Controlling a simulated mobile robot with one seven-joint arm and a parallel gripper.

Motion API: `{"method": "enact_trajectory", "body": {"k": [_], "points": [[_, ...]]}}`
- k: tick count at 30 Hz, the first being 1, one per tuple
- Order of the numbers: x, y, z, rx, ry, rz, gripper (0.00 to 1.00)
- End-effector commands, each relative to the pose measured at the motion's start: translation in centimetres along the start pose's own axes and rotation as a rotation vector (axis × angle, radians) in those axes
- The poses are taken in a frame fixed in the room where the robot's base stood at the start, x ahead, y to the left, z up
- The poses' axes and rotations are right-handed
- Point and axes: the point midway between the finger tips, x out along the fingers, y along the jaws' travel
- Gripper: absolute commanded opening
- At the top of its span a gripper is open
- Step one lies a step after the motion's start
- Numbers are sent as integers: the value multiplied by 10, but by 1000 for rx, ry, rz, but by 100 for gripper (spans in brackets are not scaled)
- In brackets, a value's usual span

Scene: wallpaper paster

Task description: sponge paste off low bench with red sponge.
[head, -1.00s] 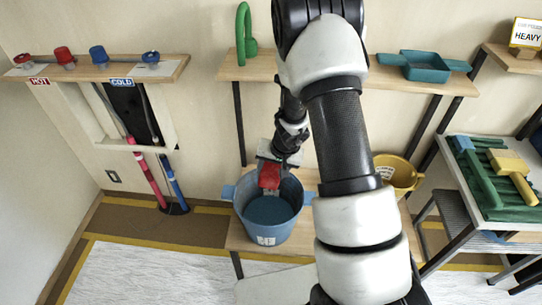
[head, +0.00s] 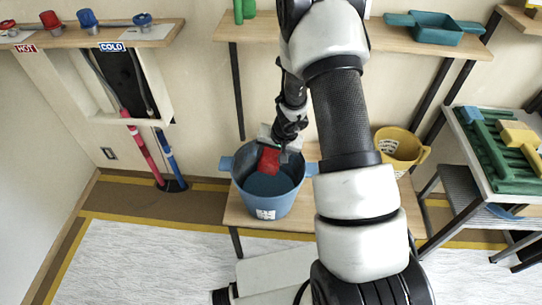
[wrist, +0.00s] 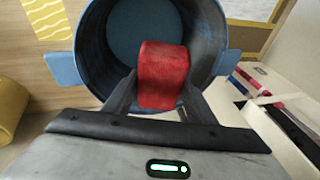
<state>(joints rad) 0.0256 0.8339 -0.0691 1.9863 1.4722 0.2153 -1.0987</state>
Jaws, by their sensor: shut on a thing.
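My gripper (wrist: 160,95) is shut on the red sponge (wrist: 163,75), with one finger on each side of it. The sponge also shows in the head view (head: 269,159). It is at the mouth of the blue bucket (head: 268,207), above the blue-grey surface inside; I cannot tell whether it touches the bucket wall. The bucket stands on the low bench (head: 240,213), and it fills the upper middle of the wrist view (wrist: 92,50). No paste can be made out on the bare part of the bench. My arm hides the bench's middle.
A yellow bucket (head: 402,152) stands right of my arm. A shelf with a teal tray (head: 436,27) runs above. Red and blue pipes (head: 169,158) rise at left. A table with a green tray (head: 497,150) stands at right. White sheeting (head: 150,262) covers the floor.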

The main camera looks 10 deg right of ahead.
Motion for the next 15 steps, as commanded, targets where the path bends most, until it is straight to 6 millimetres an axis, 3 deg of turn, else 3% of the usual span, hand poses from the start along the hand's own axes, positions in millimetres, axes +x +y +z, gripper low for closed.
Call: {"method": "enact_trajectory", "body": {"k": [1, 15], "points": [[11, 3, 2, 1, 1, 0, 28], [56, 15, 13, 1, 0, 0, 28]]}}
